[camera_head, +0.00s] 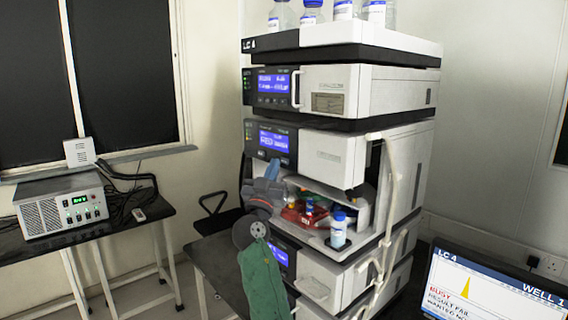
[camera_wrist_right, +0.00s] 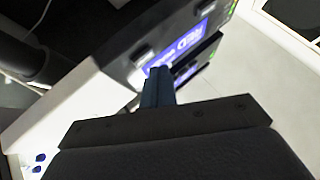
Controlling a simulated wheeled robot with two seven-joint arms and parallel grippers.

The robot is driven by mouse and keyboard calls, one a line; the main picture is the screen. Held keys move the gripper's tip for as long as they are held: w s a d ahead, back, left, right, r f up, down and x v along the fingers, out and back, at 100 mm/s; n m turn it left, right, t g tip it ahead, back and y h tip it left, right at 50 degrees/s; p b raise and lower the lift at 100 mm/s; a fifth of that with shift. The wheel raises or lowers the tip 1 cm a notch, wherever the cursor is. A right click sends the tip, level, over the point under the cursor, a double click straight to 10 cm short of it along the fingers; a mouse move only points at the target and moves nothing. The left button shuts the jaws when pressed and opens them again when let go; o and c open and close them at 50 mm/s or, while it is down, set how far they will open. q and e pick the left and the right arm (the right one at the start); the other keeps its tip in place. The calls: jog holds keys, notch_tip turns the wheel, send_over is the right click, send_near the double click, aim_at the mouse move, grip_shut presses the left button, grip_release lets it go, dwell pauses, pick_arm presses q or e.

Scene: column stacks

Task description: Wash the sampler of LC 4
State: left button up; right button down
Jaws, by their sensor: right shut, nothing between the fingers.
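The LC 4 stack (camera_head: 400,95) stands in the middle, its name on the top tray's front edge. A module partway down has an open bay (camera_head: 342,192) with a red rack (camera_head: 300,216) and a blue-capped bottle (camera_head: 338,230). Above the bay is a module with a lit blue display (camera_head: 273,140). My right gripper (camera_head: 272,167) is shut and empty, in front of the stack just below that display; I cannot tell whether it touches. In the right wrist view the shut fingers (camera_wrist_right: 158,73) point toward a lit blue display (camera_wrist_right: 187,42). My left gripper is out of view.
Several bottles (camera_head: 312,14) stand on top of the stack. White tubing (camera_head: 392,190) hangs down its right side. A monitor (camera_head: 490,290) at lower right reads LC 4, WELL 1, BUSY and RESULT FAIL. A grey instrument (camera_head: 62,208) sits on the left table.

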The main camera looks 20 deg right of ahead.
jog(key=a+b, duration=0.1)
jog(key=s+a+b, duration=0.1)
jog(key=a, duration=0.1)
jog(key=a+b, duration=0.1)
jog(key=shift+s+a, duration=0.35)
jog(key=shift+a, duration=0.05)
dwell(0.8)
